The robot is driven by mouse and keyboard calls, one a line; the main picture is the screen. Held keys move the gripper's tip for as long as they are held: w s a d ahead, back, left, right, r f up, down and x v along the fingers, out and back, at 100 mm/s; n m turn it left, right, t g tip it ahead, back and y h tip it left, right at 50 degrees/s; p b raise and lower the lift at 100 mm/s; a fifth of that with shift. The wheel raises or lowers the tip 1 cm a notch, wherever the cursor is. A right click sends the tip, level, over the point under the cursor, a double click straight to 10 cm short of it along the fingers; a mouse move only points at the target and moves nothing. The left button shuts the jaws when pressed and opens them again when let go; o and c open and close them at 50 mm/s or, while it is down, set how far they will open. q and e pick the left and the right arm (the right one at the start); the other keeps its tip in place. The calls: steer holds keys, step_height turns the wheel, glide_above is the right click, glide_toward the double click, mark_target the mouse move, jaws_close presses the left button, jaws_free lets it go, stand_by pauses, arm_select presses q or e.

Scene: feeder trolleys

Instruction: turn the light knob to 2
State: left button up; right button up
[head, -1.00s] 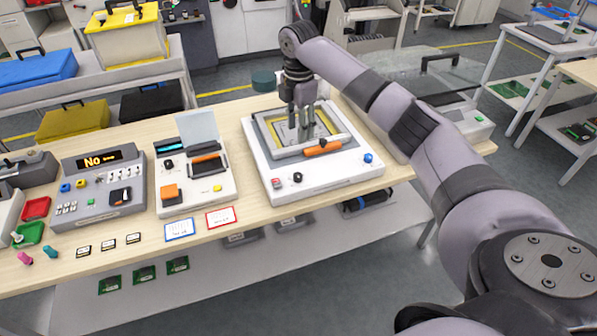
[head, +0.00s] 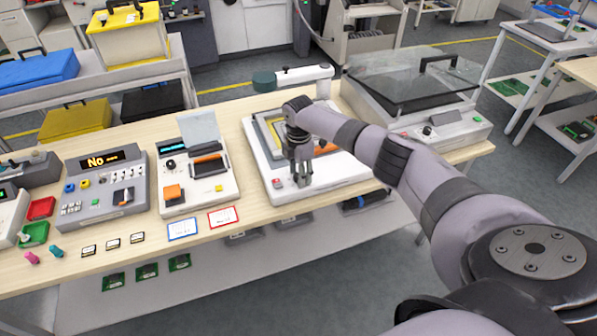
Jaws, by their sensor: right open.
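My right gripper (head: 302,181) points down over the front left part of the white machine with a yellow-edged frame (head: 262,153). Its fingers look apart and hold nothing visible. They hide the place on the front panel where a black knob showed earlier, so I cannot see that knob's setting or whether the fingers touch it. A red button (head: 277,184) lies just left of the fingers. Another black knob (head: 427,131) is on the front of the glass-lidded machine (head: 445,120) at the right. No label says which knob is the light knob. My left gripper is not in view.
A white device with an orange block (head: 172,193) and a grey console reading "No" (head: 105,190) stand to the left. Blue-edged (head: 181,229) and red-edged (head: 222,217) cards lie in front on the wooden bench (head: 270,219).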

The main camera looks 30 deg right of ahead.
steer(key=shift+c, duration=0.4)
jaws_close()
